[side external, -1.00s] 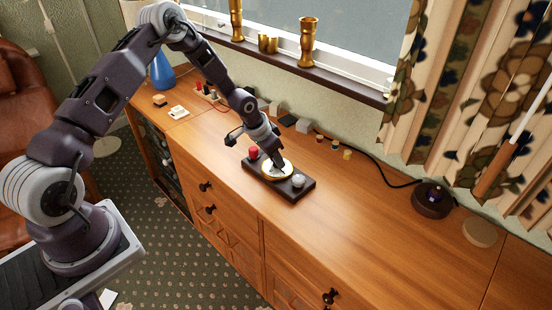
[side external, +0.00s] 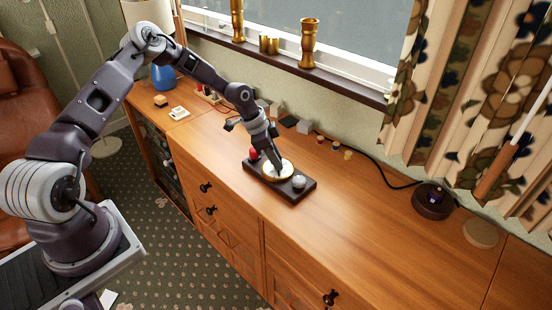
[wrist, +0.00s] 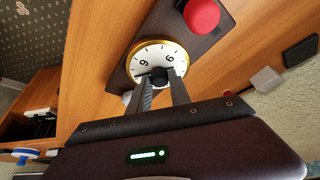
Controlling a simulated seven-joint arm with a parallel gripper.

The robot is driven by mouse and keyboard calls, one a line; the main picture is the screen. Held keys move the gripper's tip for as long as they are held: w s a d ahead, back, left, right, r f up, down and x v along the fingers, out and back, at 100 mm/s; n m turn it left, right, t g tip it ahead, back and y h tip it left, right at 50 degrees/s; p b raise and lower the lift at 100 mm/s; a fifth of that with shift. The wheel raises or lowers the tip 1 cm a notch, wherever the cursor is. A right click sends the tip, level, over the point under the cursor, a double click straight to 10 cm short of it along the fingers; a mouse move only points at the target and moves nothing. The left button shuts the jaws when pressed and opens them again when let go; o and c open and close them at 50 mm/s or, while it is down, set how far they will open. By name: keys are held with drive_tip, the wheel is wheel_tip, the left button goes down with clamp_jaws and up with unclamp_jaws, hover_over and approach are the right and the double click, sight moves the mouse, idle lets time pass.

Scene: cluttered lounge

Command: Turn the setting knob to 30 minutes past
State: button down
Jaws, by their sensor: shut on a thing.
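The setting knob (wrist: 159,76) is a small dark knob at the centre of a round white dial (wrist: 150,56) with a gold rim. The digits 9 and 6 show on the dial. Other marks and any pointer are hidden or too small to read. The dial sits on a dark base plate (side external: 254,173) on the wooden cabinet. My gripper (wrist: 161,82) reaches down onto the dial, its two fingers on either side of the knob and shut on it. In the side view my gripper (side external: 277,169) hides the knob.
On the same plate are a red button (side external: 254,154) and a pale round knob (side external: 299,181), at opposite ends beside the dial. Small blocks (side external: 305,127) and a cable stand behind, near the wall.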

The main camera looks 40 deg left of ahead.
drive_tip(key=shift+a, duration=0.1)
drive_tip(key=c, duration=1.2)
unclamp_jaws()
drive_tip(key=v, duration=0.7)
